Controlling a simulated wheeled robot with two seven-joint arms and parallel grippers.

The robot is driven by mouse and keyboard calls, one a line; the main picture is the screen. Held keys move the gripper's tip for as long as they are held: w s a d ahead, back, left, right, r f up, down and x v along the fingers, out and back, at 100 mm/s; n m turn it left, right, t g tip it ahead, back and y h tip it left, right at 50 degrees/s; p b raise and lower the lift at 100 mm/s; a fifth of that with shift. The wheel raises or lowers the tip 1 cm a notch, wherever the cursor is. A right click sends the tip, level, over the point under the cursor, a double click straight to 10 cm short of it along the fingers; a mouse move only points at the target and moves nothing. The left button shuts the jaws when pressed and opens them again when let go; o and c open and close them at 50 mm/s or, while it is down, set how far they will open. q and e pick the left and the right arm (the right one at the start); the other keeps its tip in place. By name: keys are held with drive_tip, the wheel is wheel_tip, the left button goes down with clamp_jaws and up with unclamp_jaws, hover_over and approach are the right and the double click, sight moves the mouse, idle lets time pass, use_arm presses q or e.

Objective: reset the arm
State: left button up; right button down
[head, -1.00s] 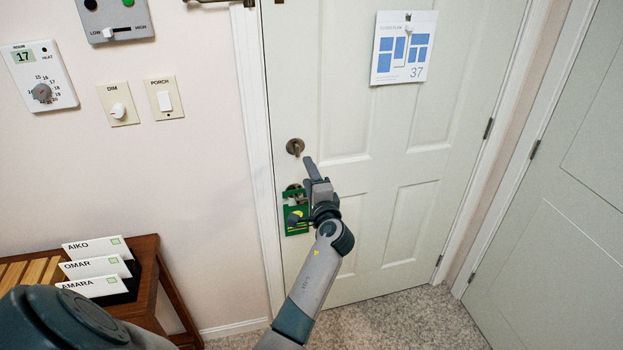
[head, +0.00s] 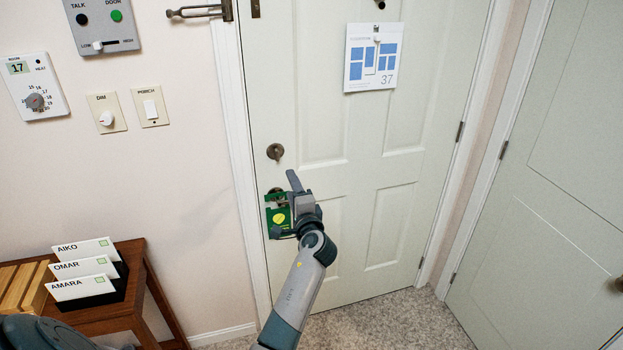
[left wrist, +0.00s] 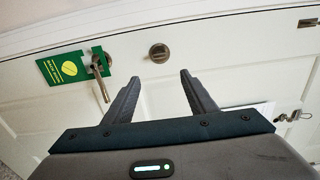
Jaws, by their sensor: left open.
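My left gripper (head: 284,203) is in front of the white door (head: 340,185), beside the green door hanger (head: 279,217) in the head view. In the left wrist view its two fingers (left wrist: 160,77) are spread with nothing between them. The green hanger (left wrist: 68,68) hangs on the lever handle (left wrist: 101,80), left of the fingers. The round lock (left wrist: 159,53) is beyond the fingertips, and it also shows above the gripper in the head view (head: 275,151). The handle is mostly hidden behind the gripper and hanger in the head view. My right gripper is not in view.
Left of the door are a thermostat (head: 36,88), dimmer (head: 106,113), porch switch (head: 150,107) and intercom panel (head: 101,27). A wooden table (head: 149,285) with name cards (head: 84,265) stands below. A calendar-like sheet (head: 373,57) hangs on the door. Another door (head: 545,180) is at right.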

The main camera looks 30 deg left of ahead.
use_arm(q)
drive_tip(key=s+d+f+g+h+b, duration=0.1)
drive_tip(key=s+d+f+h, duration=0.15)
drive_tip(key=f, duration=0.85)
drive_tip(key=s+d+f+m+h, duration=0.15)
drive_tip(key=d+f, duration=0.25)
drive_tip(key=f, duration=0.7)
drive_tip(key=s+d+f+g+h+b, duration=0.1)
drive_tip(key=s+d+f+h, duration=0.15)
drive_tip(key=f, duration=0.95)
drive_tip(key=s+d+f+g+h, duration=0.1)
drive_tip(key=s+d+f, duration=0.1)
drive_tip(key=s+f, duration=0.3)
drive_tip(key=s+d+f+g+h, duration=0.1)
drive_tip(key=s+d+f+h, duration=0.15)
drive_tip(key=f, duration=0.55)
drive_tip(key=s+d+f+n+g+h+b, duration=0.1)
drive_tip(key=s+d+f+n+g, duration=0.15)
drive_tip(key=s+f, duration=0.85)
drive_tip(key=s+d+f+n+g+h+b, duration=0.1)
drive_tip(key=s+d+f, duration=0.2)
drive_tip(key=s+f, duration=0.8)
drive_tip(key=s+d+f+n+g, duration=0.1)
drive_tip(key=s+f+n, duration=0.1)
drive_tip(key=s, duration=1.2)
drive_tip(key=s+d+f+n+g+h+b, duration=0.1)
drive_tip(key=s+f+n+g, duration=0.1)
drive_tip(key=s, duration=1.2)
drive_tip(key=shift+s, duration=0.35)
